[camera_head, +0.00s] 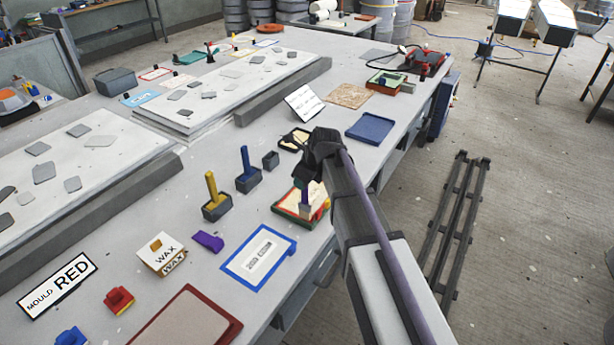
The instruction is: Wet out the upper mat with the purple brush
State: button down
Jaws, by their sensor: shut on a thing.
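My gripper (312,182) points down over the near table and is shut on what looks like the purple brush (305,196). Only a short purple part and a pale lower end of the brush show beneath the dark jaws. The brush is over a small tray (284,209) with red and green edges and a cream inside. The brush and arm hide part of this tray, and I cannot tell whether the brush end touches it. I cannot tell which mat is the upper one.
A yellow brush (212,187) and a blue brush (246,160) stand in dark pots left of my gripper. A blue-framed sheet (235,267), a purple block (208,241) and a WAX box (160,252) lie nearer. A blue tray (370,128) lies beyond.

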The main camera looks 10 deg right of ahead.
jog(key=shift+r, duration=0.1)
jog(key=shift+w, duration=0.1)
jog(key=w+d, duration=1.1)
jog(key=w, duration=0.2)
jog(key=shift+d, duration=0.4)
dwell(1.0)
notch_tip(320, 180, up, 6)
jog(key=p, duration=0.6)
